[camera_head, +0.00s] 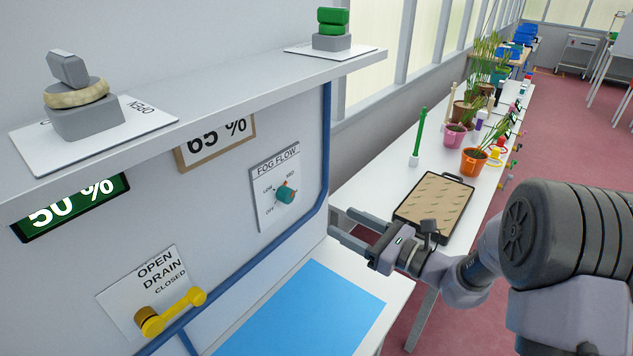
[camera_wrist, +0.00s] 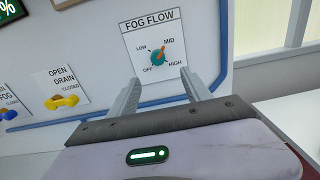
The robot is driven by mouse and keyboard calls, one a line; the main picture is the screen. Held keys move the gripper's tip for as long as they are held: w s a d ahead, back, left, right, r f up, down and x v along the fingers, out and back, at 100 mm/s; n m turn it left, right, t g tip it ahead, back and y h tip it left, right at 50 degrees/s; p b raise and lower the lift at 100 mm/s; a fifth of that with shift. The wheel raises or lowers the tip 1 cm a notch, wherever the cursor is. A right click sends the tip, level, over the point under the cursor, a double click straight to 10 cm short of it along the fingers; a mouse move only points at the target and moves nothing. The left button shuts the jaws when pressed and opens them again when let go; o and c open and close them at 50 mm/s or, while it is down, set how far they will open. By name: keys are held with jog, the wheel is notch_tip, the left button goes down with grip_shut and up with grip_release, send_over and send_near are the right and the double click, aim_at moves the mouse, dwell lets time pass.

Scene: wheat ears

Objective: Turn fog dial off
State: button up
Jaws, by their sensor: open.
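The fog dial is a teal round knob (camera_head: 285,194) with an orange pointer, on a white panel labelled FOG FLOW (camera_head: 275,185) on the grey wall. In the wrist view the knob (camera_wrist: 158,57) has its pointer toward MID, with LOW, OFF and HIGH around it. My gripper (camera_head: 340,226) is open and empty, to the right of the panel and apart from it. In the wrist view its two fingers (camera_wrist: 160,80) point up toward the panel, with the knob beyond and between them.
A yellow drain lever (camera_head: 175,311) sits lower left on the wall. A blue pipe (camera_head: 325,150) runs right of the fog panel. A shelf (camera_head: 200,100) juts out above. A blue mat (camera_head: 305,310) lies below. A bench with potted plants (camera_head: 474,161) and a tray (camera_head: 408,207) stands to the right.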

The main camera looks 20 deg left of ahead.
aim_at(291, 198)
jog(key=x, duration=1.6)
jog(key=shift+s+a+b, duration=0.1)
jog(key=shift+s+b, duration=0.2)
jog(key=shift+s, duration=0.05)
jog(key=shift+f, duration=0.1)
grip_shut()
